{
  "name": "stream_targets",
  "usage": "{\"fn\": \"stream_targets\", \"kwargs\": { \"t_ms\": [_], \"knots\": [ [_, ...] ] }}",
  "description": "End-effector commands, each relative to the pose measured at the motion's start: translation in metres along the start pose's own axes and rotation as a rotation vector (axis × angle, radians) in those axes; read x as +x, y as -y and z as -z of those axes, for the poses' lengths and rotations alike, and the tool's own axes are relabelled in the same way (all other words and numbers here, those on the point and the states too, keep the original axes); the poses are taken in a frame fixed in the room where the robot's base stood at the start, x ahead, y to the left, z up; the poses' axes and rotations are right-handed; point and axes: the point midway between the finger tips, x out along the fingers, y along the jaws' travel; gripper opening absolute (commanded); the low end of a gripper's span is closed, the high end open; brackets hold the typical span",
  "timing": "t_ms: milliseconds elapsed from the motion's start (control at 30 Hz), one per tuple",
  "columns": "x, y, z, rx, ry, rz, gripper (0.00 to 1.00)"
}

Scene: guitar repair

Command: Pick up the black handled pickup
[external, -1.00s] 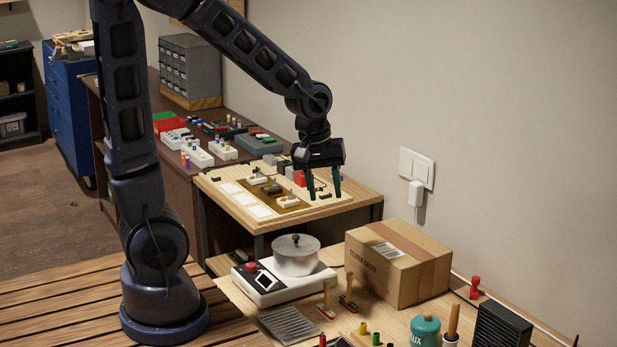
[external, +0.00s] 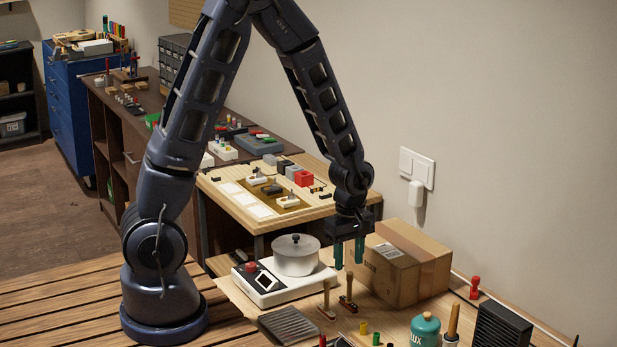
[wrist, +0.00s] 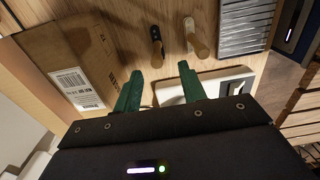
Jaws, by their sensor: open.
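Two small pieces with upright wooden handles stand on the lower bench. The one nearer the cardboard box has a dark base and looks like the black handled pickup (external: 348,291); it also shows at the top of the wrist view (wrist: 156,36). The other is a lighter-based handled piece (external: 326,300), close beside it, also in the wrist view (wrist: 197,42). My gripper (external: 349,265) is open and empty, pointing down above the dark-based piece, apart from it. In the wrist view its green fingers (wrist: 160,75) are spread, with the handle beyond them.
The cardboard box (external: 405,265) stands close right of my gripper. A white device with a metal pot (external: 296,257) is at left. A ribbed grey tray (external: 290,326) lies in front. Behind, a wooden board (external: 232,205) carries small handled pieces, one of them black (external: 272,189).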

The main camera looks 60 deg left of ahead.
Motion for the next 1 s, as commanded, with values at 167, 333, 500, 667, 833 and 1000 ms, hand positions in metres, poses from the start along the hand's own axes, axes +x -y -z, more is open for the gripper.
{"fn": "stream_targets", "kwargs": {
  "t_ms": [167,333,500,667,833,1000],
  "knots": [
    [0.024,0.000,0.001,-0.001,0.000,0.002,0.41],
    [0.040,0.000,0.000,0.000,0.000,0.001,0.41],
    [0.047,0.000,0.000,0.001,0.001,0.000,0.41],
    [0.057,-0.001,-0.001,0.002,0.000,0.002,0.41],
    [0.077,-0.004,-0.002,0.001,0.001,0.003,0.41],
    [0.092,-0.004,-0.002,0.002,0.000,0.001,0.41]
  ]
}}
